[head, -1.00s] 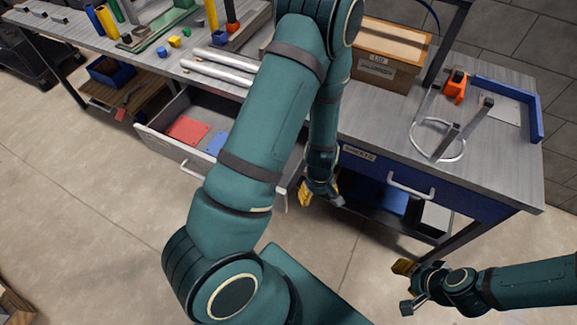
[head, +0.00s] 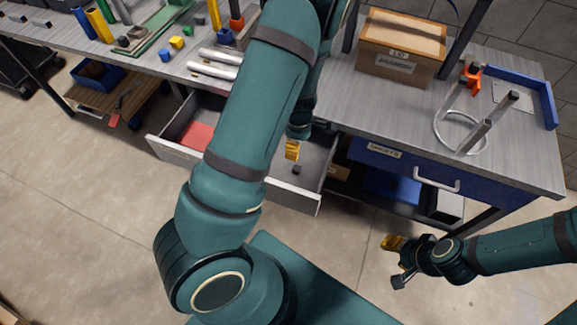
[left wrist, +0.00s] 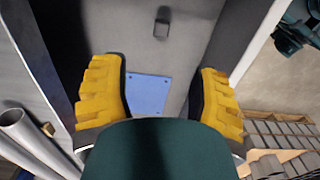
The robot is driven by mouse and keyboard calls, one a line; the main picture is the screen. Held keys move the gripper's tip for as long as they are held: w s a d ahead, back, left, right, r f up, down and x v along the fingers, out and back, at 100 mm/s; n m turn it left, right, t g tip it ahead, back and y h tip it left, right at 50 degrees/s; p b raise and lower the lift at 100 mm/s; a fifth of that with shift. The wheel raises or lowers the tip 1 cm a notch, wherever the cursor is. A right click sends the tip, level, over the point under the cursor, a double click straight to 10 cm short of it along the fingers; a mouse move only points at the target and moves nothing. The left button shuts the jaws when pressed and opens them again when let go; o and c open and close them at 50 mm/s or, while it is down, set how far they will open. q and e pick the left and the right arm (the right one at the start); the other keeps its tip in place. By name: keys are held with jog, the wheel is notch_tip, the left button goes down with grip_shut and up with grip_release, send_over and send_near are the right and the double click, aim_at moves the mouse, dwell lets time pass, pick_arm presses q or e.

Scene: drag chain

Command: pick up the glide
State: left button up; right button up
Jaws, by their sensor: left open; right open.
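A small dark block (head: 296,169), which appears to be the glide, lies on the floor of the open grey drawer (head: 292,197). It also shows near the top middle of the left wrist view (left wrist: 162,24), ahead of the fingers. My left gripper (head: 292,150) is over the drawer. In the left wrist view its two yellow fingers (left wrist: 158,85) are wide apart, with nothing between them; the block is apart from them. My left arm hides part of the drawer. My right gripper (head: 395,263) is open and empty, in front of the bench at lower right.
A red plate (head: 198,136) lies in the drawer's left part, and a blue plate (left wrist: 149,94) lies below my left fingers. Drawer walls stand around them. On the bench are a wooden box (head: 400,45) and a ring with upright posts (head: 461,132).

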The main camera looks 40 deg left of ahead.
pick_arm(q)
jog(key=b, duration=0.3)
send_over(297, 167)
notch_tip(297, 167, down, 8)
jog(key=shift+a+r, duration=0.1)
jog(key=shift+s+f+b, duration=0.1)
jog(key=shift+f+b, duration=0.9)
jog(key=shift+f, duration=2.05)
jog(key=shift+r, duration=0.1)
jog(key=c, duration=0.9)
